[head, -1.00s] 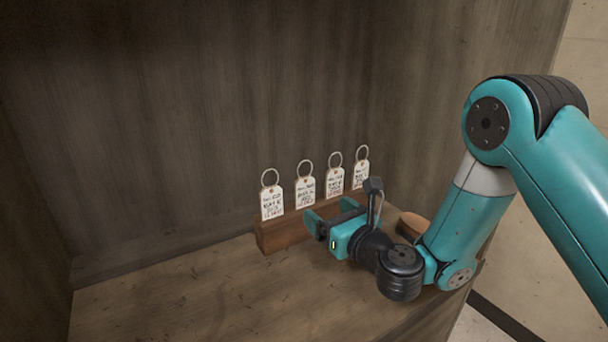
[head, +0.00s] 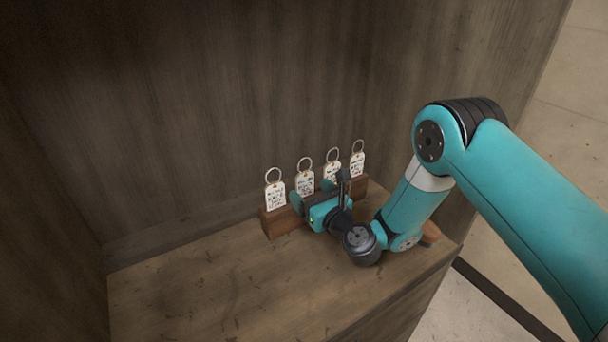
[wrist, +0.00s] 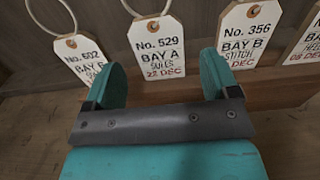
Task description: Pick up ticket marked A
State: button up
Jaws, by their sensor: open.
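My gripper (wrist: 163,62) is open, with one teal finger on each side of this ticket in the wrist view. I cannot tell whether the fingertips reach past it. In the head view my gripper (head: 312,194) is close in front of the row. The ticket's lower end is hidden by the gripper in the head view.
Tag No. 502 (wrist: 80,55) stands left of it and a BAY B tag (wrist: 246,38) right, both near the fingers. Another tag (head: 357,164) ends the row. A wooden block (head: 285,221) holds them. Wooden walls enclose the back and left; the shelf's front left is clear.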

jog(key=shift+p+x, duration=0.85)
jog(key=shift+x, duration=0.4)
jog(key=c, duration=1)
